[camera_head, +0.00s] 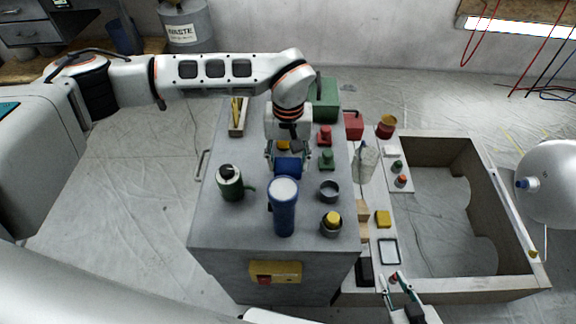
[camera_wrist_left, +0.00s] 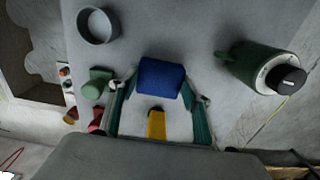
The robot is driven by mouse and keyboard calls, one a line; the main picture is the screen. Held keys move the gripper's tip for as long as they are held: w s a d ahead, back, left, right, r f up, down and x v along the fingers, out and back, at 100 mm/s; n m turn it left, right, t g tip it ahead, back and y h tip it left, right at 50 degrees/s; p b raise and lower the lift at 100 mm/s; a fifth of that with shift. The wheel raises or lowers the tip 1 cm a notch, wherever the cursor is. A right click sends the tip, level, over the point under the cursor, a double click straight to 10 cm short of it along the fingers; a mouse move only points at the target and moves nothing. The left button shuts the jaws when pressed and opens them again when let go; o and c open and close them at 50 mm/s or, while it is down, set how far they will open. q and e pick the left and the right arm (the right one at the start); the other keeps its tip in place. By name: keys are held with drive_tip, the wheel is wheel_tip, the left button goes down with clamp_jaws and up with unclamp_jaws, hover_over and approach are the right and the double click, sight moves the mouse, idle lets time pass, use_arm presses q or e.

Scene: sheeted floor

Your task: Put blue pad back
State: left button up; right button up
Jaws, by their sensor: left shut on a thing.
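A blue pad (camera_head: 288,168) is between the fingers of my left gripper (camera_head: 286,160), which is shut on it above the grey cabinet top. In the left wrist view the blue pad (camera_wrist_left: 160,78) spans the gap between the two fingertips (camera_wrist_left: 160,92). I cannot tell whether the pad touches the cabinet top. My right gripper (camera_head: 394,281) is low at the right, near the front end of the side bench, with its fingers apart; a small red thing shows by its tips.
On the grey cabinet (camera_head: 225,230), a blue flask (camera_head: 284,210) stands just in front of the pad. A yellow piece (camera_wrist_left: 156,124) lies behind the pad. Green and red knobbed pieces stand to the right.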

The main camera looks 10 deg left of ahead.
use_arm(q)
wheel_tip(320, 180, down, 2)
drive_tip(key=shift+f, duration=0.15)
use_arm(e)
drive_tip(key=shift+s+f, duration=0.15)
drive_tip(key=shift+f, duration=0.05)
drive_tip(key=shift+s+a, duration=0.1)
use_arm(q)
drive_tip(key=o, duration=1.1)
use_arm(e)
drive_tip(key=shift+s+f, duration=0.15)
drive_tip(key=shift+s, duration=0.05)
